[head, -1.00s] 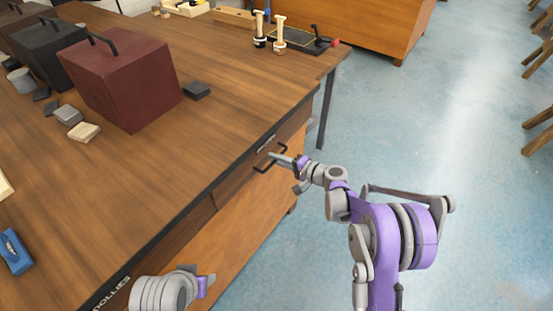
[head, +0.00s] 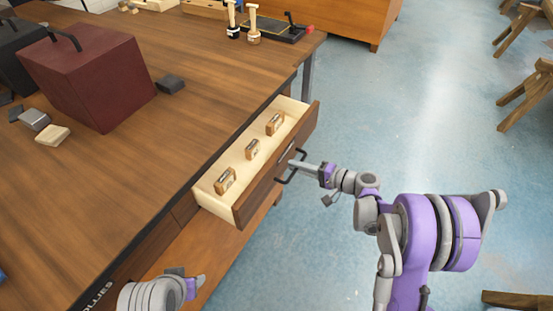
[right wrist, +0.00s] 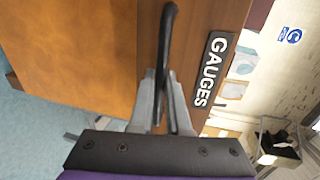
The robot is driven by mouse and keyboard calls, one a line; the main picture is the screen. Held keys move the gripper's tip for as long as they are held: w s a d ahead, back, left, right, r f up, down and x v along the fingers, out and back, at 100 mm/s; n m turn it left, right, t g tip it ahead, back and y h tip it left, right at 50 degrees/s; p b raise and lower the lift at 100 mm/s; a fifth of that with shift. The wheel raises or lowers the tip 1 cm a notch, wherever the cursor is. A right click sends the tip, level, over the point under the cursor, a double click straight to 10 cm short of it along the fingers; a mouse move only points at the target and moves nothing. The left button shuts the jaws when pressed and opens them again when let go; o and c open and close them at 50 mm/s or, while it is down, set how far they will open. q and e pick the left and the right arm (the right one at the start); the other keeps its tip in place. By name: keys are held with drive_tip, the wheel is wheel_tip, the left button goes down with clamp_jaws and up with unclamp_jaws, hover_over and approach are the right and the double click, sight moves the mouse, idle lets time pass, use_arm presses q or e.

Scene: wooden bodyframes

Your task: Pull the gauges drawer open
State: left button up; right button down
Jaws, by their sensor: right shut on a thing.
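The gauges drawer (head: 240,213) stands pulled out from the table's right side in the head view. Several small wooden-and-metal gauges (head: 252,150) lie inside it. My right gripper (head: 296,163) is at the drawer front, shut on the black bar handle (head: 284,180). In the right wrist view the fingers (right wrist: 163,100) close around the handle (right wrist: 166,45), beside the black label reading GAUGES (right wrist: 212,70). My left gripper (head: 190,284) is at the bottom left, near the table's front edge; whether its jaws are open is unclear.
The wooden table (head: 110,180) bears a dark red box (head: 88,75), small blocks (head: 52,134) and, at the far end, a black tray (head: 273,28) beside two upright wooden pieces. Blue floor (head: 420,110) to the right is open, with wooden stools (head: 525,105) at the far right.

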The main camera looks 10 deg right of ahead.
drive_tip(key=f+b+v, duration=0.1)
drive_tip(key=f+v, duration=0.2)
drive_tip(key=v, duration=1.1)
drive_tip(key=shift+s+d, duration=0.25)
drive_tip(key=shift+d, duration=0.05)
drive_tip(key=c, duration=0.9)
unclamp_jaws()
drive_tip(key=v, duration=1.1)
